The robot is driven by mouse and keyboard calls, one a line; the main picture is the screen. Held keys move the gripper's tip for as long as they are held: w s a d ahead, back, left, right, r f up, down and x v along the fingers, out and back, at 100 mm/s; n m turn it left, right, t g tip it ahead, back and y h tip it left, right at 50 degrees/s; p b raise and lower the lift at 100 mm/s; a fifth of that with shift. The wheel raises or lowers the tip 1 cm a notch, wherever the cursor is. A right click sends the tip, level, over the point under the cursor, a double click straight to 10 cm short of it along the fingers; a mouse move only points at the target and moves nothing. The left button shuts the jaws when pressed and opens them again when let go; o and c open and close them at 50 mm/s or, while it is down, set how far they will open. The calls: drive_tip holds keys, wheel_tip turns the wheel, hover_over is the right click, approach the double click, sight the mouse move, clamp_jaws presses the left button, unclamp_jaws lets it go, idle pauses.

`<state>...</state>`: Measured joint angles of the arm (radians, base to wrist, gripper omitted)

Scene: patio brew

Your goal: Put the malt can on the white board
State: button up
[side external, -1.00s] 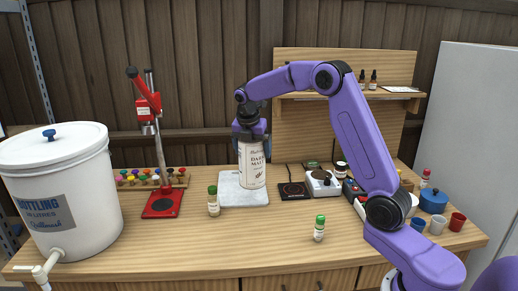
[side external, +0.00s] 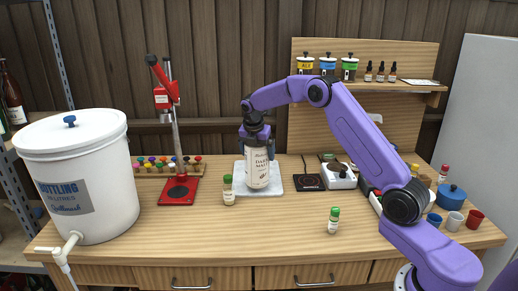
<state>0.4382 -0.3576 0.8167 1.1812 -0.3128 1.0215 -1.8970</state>
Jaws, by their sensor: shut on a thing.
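The malt can (side external: 257,170) is a tall white can with dark lettering, near the middle of the bench. It stands upright over the white board (side external: 276,189), a pale square slab, and its base appears to rest on it. My gripper (side external: 256,140) comes down from above and is shut on the top of the can. The fingers partly hide the can's top.
A green-capped bottle (side external: 228,190) stands just left of the board, and another (side external: 333,220) stands front right. A black scale (side external: 308,178) lies right of the board. A red bottle capper (side external: 178,188) and a white bucket (side external: 85,180) stand left. The front middle bench is clear.

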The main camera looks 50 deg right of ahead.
drive_tip(key=shift+f, duration=1.05)
drive_tip(key=o, duration=1.7)
drive_tip(key=shift+f, duration=0.25)
drive_tip(key=shift+c, duration=0.2)
